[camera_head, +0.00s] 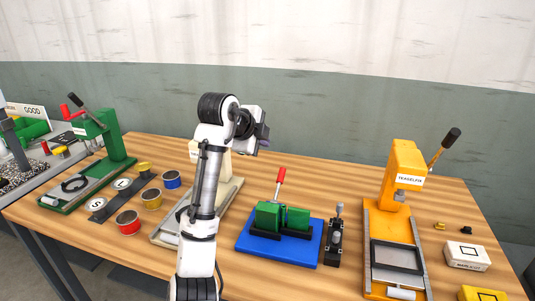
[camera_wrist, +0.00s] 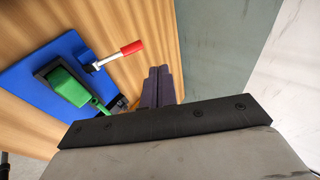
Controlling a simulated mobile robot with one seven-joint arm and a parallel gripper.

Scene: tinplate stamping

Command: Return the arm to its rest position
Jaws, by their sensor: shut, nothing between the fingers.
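My arm stands upright in the middle of the head view, bent over at the top. My gripper (camera_head: 264,140) is held high above the table, in front of the grey-green wall. In the wrist view my gripper (camera_wrist: 158,85) shows two dark fingers close together, shut with nothing visible between them. It touches nothing that I can see. Below it in the wrist view are the blue base plate (camera_wrist: 30,92) and its red-handled lever (camera_wrist: 132,48); in the head view this blue fixture (camera_head: 290,250) with green blocks sits right of my arm.
The wooden table (camera_head: 330,180) holds a green press (camera_head: 105,140) at left, a cream press (camera_head: 226,190) behind my arm and an orange press (camera_head: 400,180) at right. Red, yellow and blue tins (camera_head: 129,222) stand left of my arm. White and yellow boxes (camera_head: 467,256) lie at the right.

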